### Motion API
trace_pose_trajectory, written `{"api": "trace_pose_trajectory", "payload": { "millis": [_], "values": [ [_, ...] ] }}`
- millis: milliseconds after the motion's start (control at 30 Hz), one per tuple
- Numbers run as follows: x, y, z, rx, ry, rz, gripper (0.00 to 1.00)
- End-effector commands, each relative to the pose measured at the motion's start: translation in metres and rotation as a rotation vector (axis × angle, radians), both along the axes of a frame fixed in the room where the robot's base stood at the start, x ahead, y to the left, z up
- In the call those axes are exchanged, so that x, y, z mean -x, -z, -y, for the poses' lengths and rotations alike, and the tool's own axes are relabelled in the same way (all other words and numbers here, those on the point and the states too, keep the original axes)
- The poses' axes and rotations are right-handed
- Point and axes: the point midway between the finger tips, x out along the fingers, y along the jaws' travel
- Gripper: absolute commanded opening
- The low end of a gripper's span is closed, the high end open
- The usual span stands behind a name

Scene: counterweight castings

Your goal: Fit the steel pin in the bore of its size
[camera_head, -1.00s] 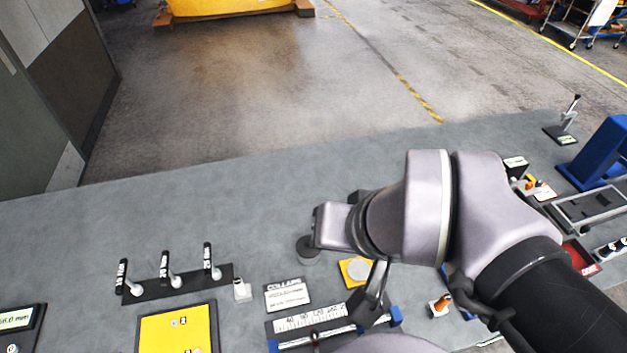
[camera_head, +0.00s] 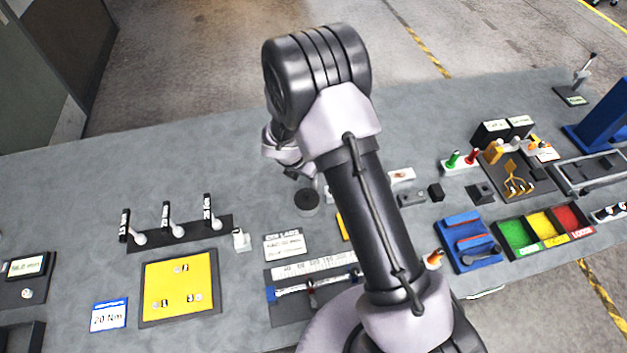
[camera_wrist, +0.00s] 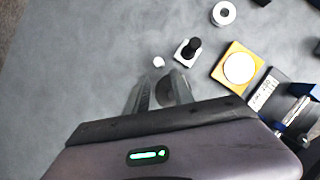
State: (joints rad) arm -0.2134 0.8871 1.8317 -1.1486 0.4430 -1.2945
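My gripper (camera_wrist: 160,90) is in the wrist view with its two fingers apart. A dark round casting (camera_wrist: 168,92) shows below and partly behind the fingers; no gap or contact can be judged. In the head view a dark round casting (camera_head: 307,201) with a small central hole stands on the bench, just below my gripper, which is largely hidden behind my arm. A small white round piece (camera_wrist: 158,62) lies beyond the fingertips. I cannot tell for certain which piece is the steel pin.
A white block with a black knob (camera_wrist: 187,50), a pale ring (camera_wrist: 223,13) and a yellow block with a pale disc (camera_wrist: 239,68) are nearby. A rack with labelled uprights (camera_head: 180,243) and a yellow plate (camera_head: 180,287) stand left. Trays (camera_head: 542,230) stand right.

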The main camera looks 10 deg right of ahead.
Motion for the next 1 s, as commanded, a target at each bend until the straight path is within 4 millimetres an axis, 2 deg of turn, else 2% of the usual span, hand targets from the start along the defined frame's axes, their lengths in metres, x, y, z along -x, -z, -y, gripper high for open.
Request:
{"api": "trace_pose_trajectory", "payload": {
  "millis": [33, 133, 367, 500, 633, 833, 1000],
  "values": [
    [-0.004, 0.018, 0.005, 0.0, 0.002, -0.002, 0.29],
    [-0.011, 0.043, 0.012, 0.0, 0.004, -0.002, 0.29],
    [-0.02, 0.071, 0.02, 0.0, 0.004, 0.0, 0.29],
    [-0.026, 0.099, 0.026, -0.001, 0.005, -0.001, 0.29],
    [-0.031, 0.113, 0.029, -0.001, 0.006, 0.001, 0.29],
    [-0.032, 0.113, 0.03, -0.002, 0.006, 0.002, 0.29],
    [-0.032, 0.113, 0.03, -0.002, 0.006, 0.002, 0.0]
  ]
}}
